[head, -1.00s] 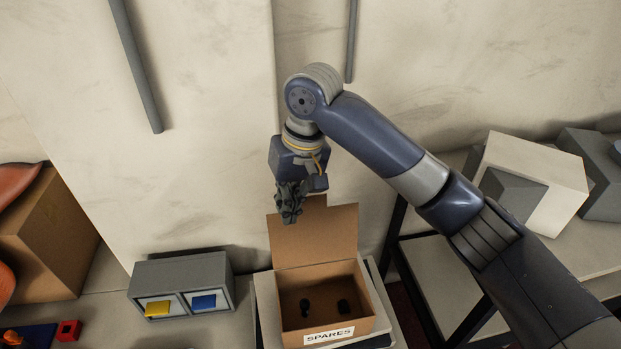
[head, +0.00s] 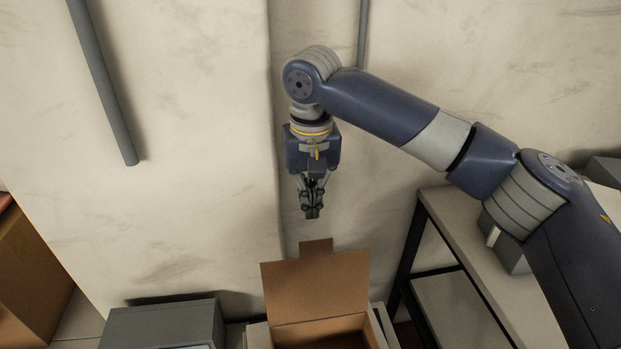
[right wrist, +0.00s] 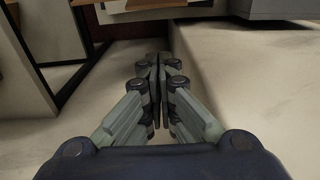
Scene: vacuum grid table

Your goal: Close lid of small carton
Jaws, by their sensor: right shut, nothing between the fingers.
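The small carton (head: 322,330) is brown cardboard, at the bottom middle of the head view, cut off by the lower edge. Its lid (head: 317,285) stands open and upright at the back, with a tab (head: 316,246) at its top edge. My right gripper (head: 312,214) is above and behind the lid tab, pointing down, apart from it. Its fingers are shut and empty; they also show closed together in the right wrist view (right wrist: 158,62). The carton's inside is mostly out of view. My left gripper is not in view.
A grey box (head: 160,325) stands left of the carton. A black-framed table (head: 480,255) is to the right. A large cardboard box (head: 32,275) is at the far left. The pale wall (head: 180,130) is close behind, with a grey pipe (head: 100,85).

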